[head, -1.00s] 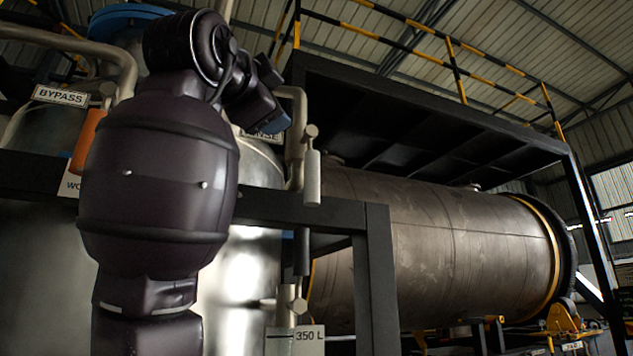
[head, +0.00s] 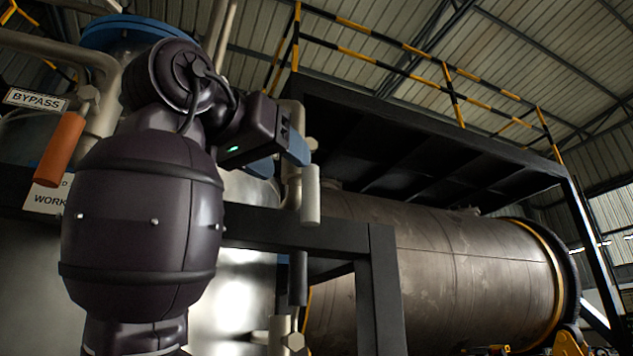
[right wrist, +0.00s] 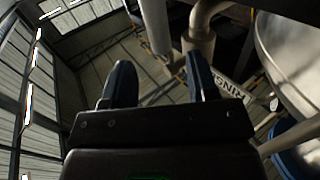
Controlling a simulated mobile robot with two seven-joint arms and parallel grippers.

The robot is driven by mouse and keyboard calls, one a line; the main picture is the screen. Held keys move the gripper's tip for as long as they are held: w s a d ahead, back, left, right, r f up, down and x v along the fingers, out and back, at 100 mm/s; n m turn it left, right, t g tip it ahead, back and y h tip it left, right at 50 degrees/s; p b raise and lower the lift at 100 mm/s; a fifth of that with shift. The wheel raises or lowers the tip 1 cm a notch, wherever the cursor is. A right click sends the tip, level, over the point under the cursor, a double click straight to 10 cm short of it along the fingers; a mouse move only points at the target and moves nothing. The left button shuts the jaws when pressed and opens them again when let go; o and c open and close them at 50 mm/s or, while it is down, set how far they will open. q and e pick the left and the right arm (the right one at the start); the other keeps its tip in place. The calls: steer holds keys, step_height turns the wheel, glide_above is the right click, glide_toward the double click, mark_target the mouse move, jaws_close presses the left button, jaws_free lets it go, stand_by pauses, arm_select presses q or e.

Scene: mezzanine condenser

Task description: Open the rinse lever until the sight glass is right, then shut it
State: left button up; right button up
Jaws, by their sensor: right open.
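The grey rinse lever (head: 311,195) hangs straight down from its valve on the pipe beside the tank. My right gripper (head: 297,148) is just left of the lever's upper end, and no grip on it shows. In the right wrist view the two blue fingers (right wrist: 160,80) are apart with nothing between the tips. A grey cylinder, apparently the lever (right wrist: 157,28), lies beyond them, beside the pipe (right wrist: 201,45). The RINSE label (right wrist: 236,92) is partly hidden by a finger. A dark vertical tube (head: 298,278), possibly the sight glass, stands below; no level can be read. My left gripper is out of view.
An orange lever (head: 60,149) hangs under the BYPASS label (head: 36,99) at left. A black frame (head: 375,270) crosses below the rinse lever. A large horizontal drum (head: 450,265) lies behind, under a dark platform. My right arm hides much of the tank.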

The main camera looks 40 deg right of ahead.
mark_target(317, 183)
steer(key=p+x, duration=0.2)
steer(key=x, duration=0.7)
steer(key=shift+d, duration=0.15)
steer(key=shift+c, duration=0.2)
jaws_close()
